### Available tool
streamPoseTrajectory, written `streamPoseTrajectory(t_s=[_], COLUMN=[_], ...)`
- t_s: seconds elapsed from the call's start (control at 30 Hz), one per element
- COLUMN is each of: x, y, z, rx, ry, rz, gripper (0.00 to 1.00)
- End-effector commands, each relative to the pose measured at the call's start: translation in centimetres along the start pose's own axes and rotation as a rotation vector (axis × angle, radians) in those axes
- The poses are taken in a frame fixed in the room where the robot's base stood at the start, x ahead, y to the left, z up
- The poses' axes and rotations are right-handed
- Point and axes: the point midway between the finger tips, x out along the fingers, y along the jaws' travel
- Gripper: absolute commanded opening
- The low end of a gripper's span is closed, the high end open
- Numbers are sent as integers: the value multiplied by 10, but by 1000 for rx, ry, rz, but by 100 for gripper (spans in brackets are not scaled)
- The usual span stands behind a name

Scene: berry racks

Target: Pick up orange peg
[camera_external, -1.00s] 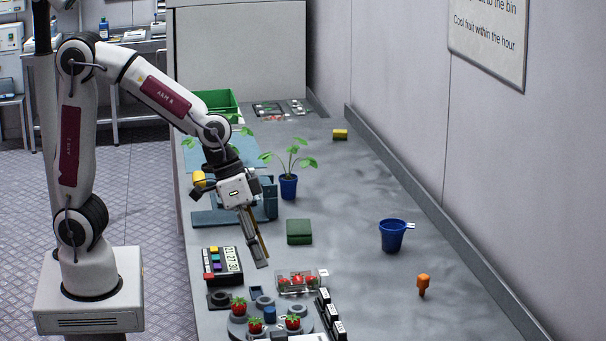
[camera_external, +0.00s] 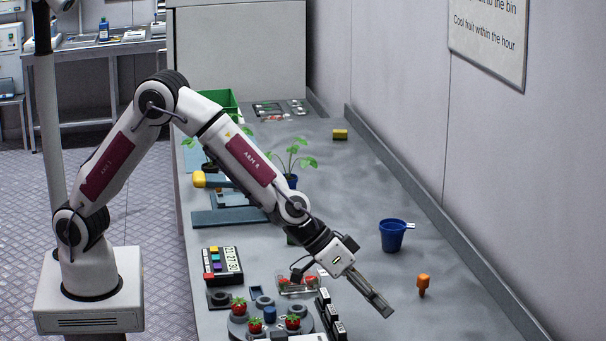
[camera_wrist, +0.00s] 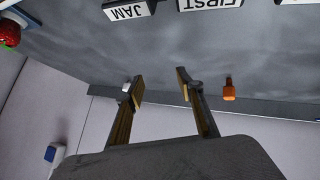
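The orange peg (camera_external: 423,281) stands upright on the grey bench at the right, with a wide orange head on a narrower stem. In the wrist view the orange peg (camera_wrist: 229,93) shows just right of the right finger, apart from it. My gripper (camera_external: 384,308) is left of the peg in the external view, raised and tilted down to the right. In the wrist view my gripper (camera_wrist: 158,80) has its two fingers spread with nothing between them.
A blue cup (camera_external: 392,236) stands behind the peg. Black label blocks (camera_external: 331,315) and a round grey rack (camera_external: 240,324) with strawberries lie left of my gripper. The wall ledge (camera_external: 450,222) runs along the right. The bench around the peg is clear.

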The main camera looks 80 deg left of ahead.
Motion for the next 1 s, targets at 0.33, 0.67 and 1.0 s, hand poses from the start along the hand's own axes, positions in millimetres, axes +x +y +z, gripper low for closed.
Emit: streamPoseTrajectory(t_s=[0.33, 0.67, 1.0], x=[64, 47, 12], y=[-23, -73, -109], z=[-46, -114, -136], rx=[-43, -92, -48], ry=[237, 479, 564], rz=[-159, -404, -596], gripper=[38, 38, 38])
